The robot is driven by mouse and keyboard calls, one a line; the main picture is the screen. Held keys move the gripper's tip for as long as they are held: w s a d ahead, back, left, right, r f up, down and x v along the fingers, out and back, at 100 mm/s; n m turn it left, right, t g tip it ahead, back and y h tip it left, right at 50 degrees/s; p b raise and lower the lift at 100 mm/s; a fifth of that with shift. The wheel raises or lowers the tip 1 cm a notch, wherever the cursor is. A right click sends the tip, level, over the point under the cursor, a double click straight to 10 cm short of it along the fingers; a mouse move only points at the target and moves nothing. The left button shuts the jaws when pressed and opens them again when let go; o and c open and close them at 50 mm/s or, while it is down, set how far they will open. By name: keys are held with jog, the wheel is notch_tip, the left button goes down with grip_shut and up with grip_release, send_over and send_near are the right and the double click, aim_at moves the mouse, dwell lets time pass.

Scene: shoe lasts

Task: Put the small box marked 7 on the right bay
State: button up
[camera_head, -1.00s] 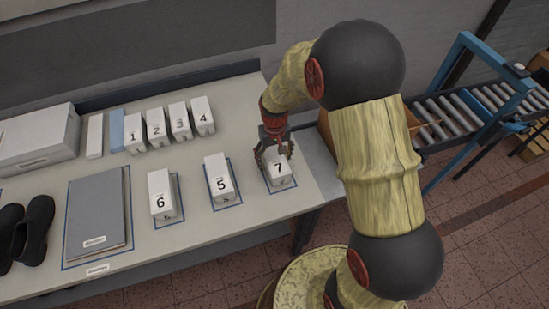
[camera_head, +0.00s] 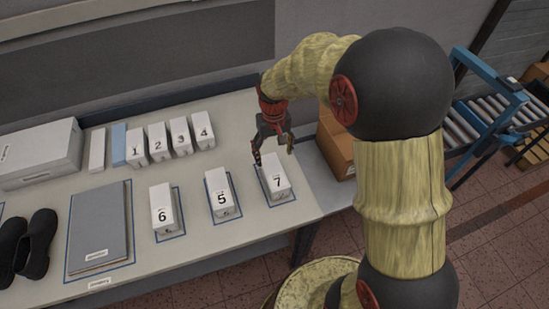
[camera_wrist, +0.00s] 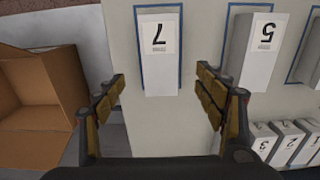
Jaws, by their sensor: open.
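The small white box marked 7 (camera_head: 275,177) stands in the right bay (camera_head: 288,199), a blue outline near the table's right end. In the wrist view, box 7 (camera_wrist: 159,58) lies within its blue outline and is clear of both fingers. My gripper (camera_head: 273,158) is open and empty, above and behind box 7. Its fingers (camera_wrist: 160,95) show spread apart in the wrist view, with a gap to the box.
Boxes 5 (camera_head: 221,192) and 6 (camera_head: 164,208) stand in blue outlines to the left. Boxes 1 to 4 (camera_head: 180,138) form a row behind. A grey folder (camera_head: 97,228) and black shoes (camera_head: 30,243) are further left. An open cardboard box (camera_head: 336,143) is right of the table.

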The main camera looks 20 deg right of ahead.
jog(key=s+r+t, duration=0.2)
jog(key=s+r, duration=0.4)
jog(key=r, duration=0.3)
jog(key=s+r+t, duration=0.2)
jog(key=s+r, duration=0.5)
jog(key=r, duration=0.2)
jog(key=s+r+t, duration=0.1)
jog(key=s+r, duration=0.1)
jog(key=s, duration=0.7)
jog(key=shift+r+t, duration=0.3)
jog(key=shift+r, duration=0.05)
